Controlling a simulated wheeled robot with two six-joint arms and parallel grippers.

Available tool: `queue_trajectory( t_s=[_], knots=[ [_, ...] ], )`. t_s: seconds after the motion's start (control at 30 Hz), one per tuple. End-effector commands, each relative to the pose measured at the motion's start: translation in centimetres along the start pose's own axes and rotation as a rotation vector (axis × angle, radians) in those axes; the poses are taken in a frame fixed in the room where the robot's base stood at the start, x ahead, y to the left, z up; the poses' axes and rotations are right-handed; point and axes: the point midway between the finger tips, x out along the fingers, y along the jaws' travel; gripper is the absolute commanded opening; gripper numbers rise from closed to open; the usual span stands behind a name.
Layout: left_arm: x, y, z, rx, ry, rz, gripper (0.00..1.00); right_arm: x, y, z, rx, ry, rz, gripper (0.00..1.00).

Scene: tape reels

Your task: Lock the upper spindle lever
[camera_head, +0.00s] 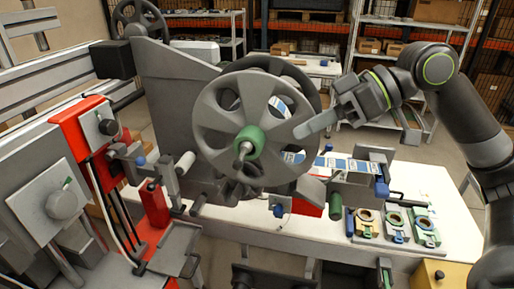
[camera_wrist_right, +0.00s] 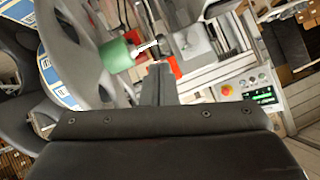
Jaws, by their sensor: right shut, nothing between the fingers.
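The upper spindle has a green hub (camera_head: 250,140) at the centre of a grey spoked reel flange (camera_head: 215,105). A short metal lever (camera_head: 239,160) sticks out from the front of the hub. In the right wrist view the green hub (camera_wrist_right: 117,57) and its lever (camera_wrist_right: 148,47) show beyond the fingers, apart from them. My right gripper (camera_head: 300,131) is shut and empty, in front of the flange and right of the hub. Its closed fingers also show in the right wrist view (camera_wrist_right: 158,72). My left gripper is not in view.
A labelled web (camera_head: 340,163) runs right from below the flange. Small green and blue fixtures (camera_head: 395,222) sit on the white table (camera_head: 440,190). Red machine parts (camera_head: 85,125) stand at the left. A control panel (camera_wrist_right: 262,95) with buttons shows in the right wrist view.

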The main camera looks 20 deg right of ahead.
Motion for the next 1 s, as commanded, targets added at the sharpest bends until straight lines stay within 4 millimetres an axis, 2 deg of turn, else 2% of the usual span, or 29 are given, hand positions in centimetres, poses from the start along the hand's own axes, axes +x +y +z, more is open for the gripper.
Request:
queue_trajectory(
  t_s=[0.6,1.0],
  knots=[
    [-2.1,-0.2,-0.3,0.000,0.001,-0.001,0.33,6.1,-0.2,-0.2,0.001,0.003,-0.005,0.00],
    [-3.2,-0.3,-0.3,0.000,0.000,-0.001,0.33,9.5,-0.1,-0.1,0.001,0.002,-0.002,0.00]
  ],
)
